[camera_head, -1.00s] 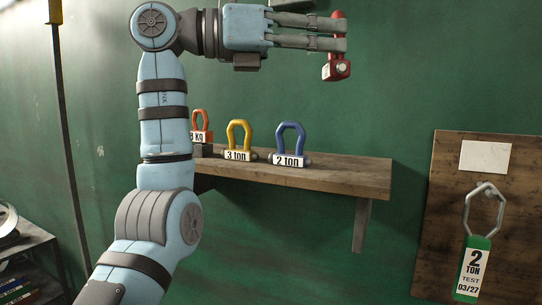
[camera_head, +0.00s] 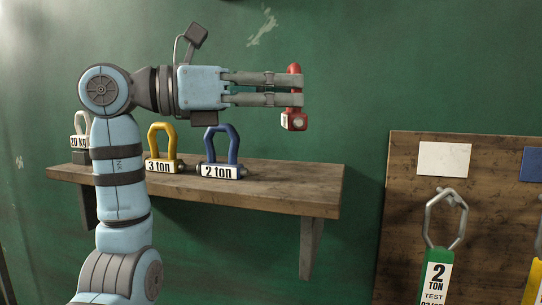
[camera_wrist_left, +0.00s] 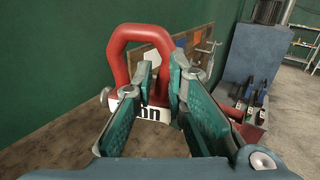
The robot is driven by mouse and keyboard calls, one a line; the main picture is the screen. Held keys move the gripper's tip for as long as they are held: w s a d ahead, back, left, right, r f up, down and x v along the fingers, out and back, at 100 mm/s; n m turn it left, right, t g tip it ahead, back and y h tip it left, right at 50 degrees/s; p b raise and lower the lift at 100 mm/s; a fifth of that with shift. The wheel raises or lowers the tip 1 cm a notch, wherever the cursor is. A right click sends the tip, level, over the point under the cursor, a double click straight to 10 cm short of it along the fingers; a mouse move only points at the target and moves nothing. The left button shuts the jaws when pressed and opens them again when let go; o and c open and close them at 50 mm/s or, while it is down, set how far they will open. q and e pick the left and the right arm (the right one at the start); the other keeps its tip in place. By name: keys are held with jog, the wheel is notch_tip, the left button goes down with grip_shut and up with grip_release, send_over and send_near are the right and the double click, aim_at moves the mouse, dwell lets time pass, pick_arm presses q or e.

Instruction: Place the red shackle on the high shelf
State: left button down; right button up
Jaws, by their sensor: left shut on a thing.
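The red shackle (camera_head: 294,121) is held upright in my left gripper (camera_head: 300,91), above the right part of the wooden shelf (camera_head: 285,192). Clear space shows between its base and the shelf top. In the left wrist view the red shackle (camera_wrist_left: 122,42) shows its arch and part of a white label between the green finger pads of my left gripper (camera_wrist_left: 160,85). The shelf boards (camera_wrist_left: 50,145) lie below it there. My right gripper is not in view.
On the shelf stand a blue 2 ton shackle (camera_head: 233,146), a yellow 3 ton shackle (camera_head: 153,138) and a grey 20 kg shackle (camera_head: 77,124). The shelf's right end is bare. A wooden board (camera_head: 400,220) with hanging slings is at right.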

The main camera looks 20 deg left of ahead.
pick_arm(q)
jog(key=w+f, duration=0.1)
jog(key=f, duration=0.5)
jog(key=w+f, duration=0.1)
jog(key=f, duration=0.2)
jog(key=shift+w+b, duration=0.3)
jog(key=shift+b, duration=0.05)
jog(key=shift+s+r, duration=0.2)
jog(key=shift+s, duration=0.45)
jog(key=shift+f, duration=0.3)
jog(key=c, duration=1.6)
grip_release()
jog(key=shift+w, duration=0.35)
jog(key=shift+s, duration=0.1)
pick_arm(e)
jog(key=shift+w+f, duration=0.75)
